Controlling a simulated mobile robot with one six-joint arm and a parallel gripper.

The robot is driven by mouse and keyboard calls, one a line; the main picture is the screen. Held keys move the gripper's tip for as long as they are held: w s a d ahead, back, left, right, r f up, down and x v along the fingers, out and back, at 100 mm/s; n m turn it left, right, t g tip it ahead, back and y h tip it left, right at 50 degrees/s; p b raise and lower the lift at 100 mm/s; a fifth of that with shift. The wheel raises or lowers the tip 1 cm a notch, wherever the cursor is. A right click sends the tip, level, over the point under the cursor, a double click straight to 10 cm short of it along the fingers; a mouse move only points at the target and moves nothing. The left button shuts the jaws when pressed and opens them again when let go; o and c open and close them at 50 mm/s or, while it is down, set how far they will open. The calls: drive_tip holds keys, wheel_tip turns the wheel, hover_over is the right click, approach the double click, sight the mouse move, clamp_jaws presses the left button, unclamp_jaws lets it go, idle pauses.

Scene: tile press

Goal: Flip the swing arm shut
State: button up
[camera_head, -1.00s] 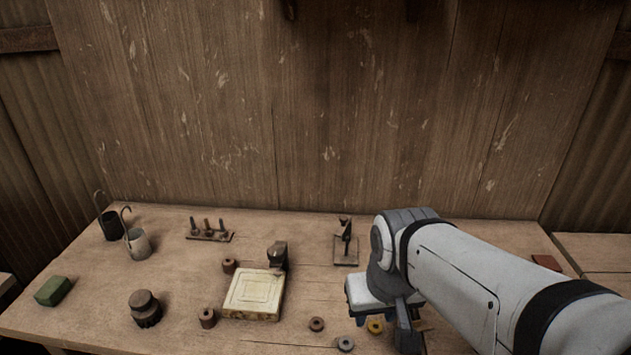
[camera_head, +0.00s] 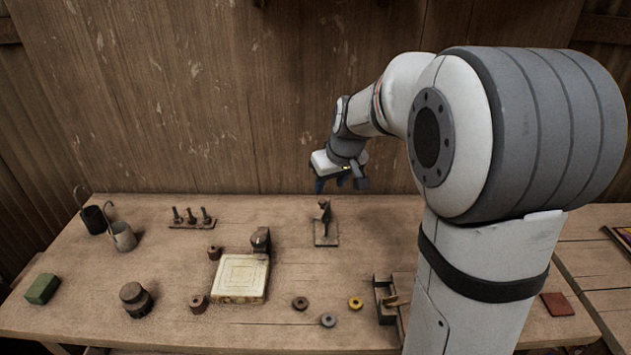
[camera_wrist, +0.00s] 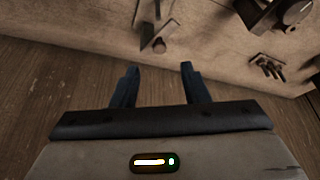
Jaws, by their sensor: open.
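A pale square tile block (camera_head: 226,279) lies on the bench, with a dark upright piece (camera_head: 261,240) at its back right corner. Behind and right of it, a small base plate (camera_head: 326,239) carries a short upright post (camera_head: 325,212). I cannot tell for sure which of these parts is the swing arm. My gripper (camera_head: 342,184) is open and empty, raised near the back wall above the post.
A peg rack (camera_head: 192,222), two hooked cups, a green block (camera_head: 42,289) and a dark knobbed weight (camera_head: 136,299) stand to the left. Several rings, one yellow (camera_head: 355,303), lie in front. A metal bracket (camera_head: 385,300) stands near my arm.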

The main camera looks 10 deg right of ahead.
sight(323, 201)
drive_tip(key=x, duration=0.8)
drive_tip(key=shift+w+r+p, duration=0.1)
drive_tip(key=shift+w+p, duration=0.15)
drive_tip(key=shift+p, duration=0.1)
clamp_jaws()
